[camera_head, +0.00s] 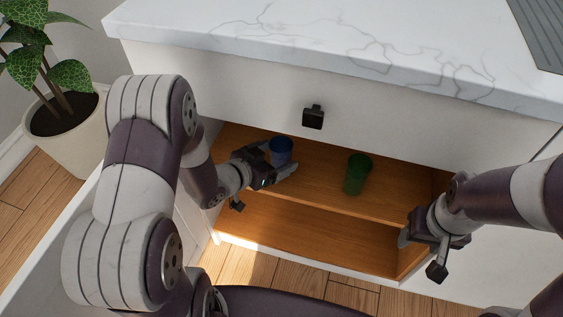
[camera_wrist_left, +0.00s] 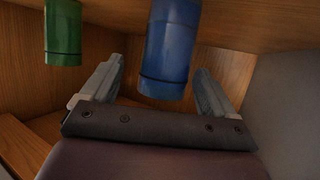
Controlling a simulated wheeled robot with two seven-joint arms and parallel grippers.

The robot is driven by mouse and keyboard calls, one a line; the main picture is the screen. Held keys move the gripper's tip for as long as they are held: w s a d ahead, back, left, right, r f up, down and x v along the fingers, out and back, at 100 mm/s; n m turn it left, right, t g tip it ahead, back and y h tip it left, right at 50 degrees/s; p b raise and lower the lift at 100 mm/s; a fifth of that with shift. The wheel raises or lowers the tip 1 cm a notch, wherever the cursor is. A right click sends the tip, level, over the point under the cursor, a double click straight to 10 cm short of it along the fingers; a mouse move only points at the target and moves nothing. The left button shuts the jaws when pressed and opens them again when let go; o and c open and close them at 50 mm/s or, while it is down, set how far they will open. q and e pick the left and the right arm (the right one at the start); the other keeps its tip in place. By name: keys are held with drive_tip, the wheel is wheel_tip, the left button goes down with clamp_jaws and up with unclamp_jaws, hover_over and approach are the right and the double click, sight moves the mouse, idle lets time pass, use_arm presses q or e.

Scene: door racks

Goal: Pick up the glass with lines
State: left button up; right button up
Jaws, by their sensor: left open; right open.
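A blue glass (camera_head: 281,151) stands on the wooden shelf of the open cabinet. A green glass (camera_head: 357,174) stands to its right on the same shelf. My left gripper (camera_head: 279,164) reaches into the cabinet and is open at the blue glass. In the left wrist view, the blue glass (camera_wrist_left: 169,50) shows between the spread fingers (camera_wrist_left: 158,75); I cannot tell whether they touch it. The green glass (camera_wrist_left: 63,32) is outside the fingers, at upper left. Each glass shows a thin dark line near one end there. My right gripper (camera_head: 420,250) is open and empty near the cabinet's right side.
The shelf (camera_head: 318,185) lies above a lower wooden compartment (camera_head: 300,238). A white front with a black knob (camera_head: 313,117) and a marble counter (camera_head: 330,40) are above the opening. A potted plant (camera_head: 62,125) stands at far left. The shelf between the glasses is clear.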

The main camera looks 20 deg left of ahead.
sight(288, 148)
use_arm(q)
drive_tip(key=b+x, duration=0.1)
drive_tip(key=x, duration=0.2)
drive_tip(key=b+x, duration=0.1)
drive_tip(key=shift+w+a+f+b, duration=0.15)
drive_tip(key=shift+w+f+b, duration=0.05)
drive_tip(key=shift+w+b, duration=0.2)
drive_tip(key=shift+w, duration=0.25)
drive_tip(key=shift+r, duration=0.15)
drive_tip(key=c, duration=1.2)
drive_tip(key=shift+o, duration=0.2)
drive_tip(key=shift+r, duration=0.1)
drive_tip(key=s+d+r+p, duration=0.2)
drive_tip(key=s+r+p, duration=0.6)
drive_tip(key=s+r, duration=0.2)
drive_tip(key=shift+s+d+r+p, duration=0.35)
drive_tip(key=shift+s+r+p, duration=0.05)
drive_tip(key=shift+s, duration=0.3)
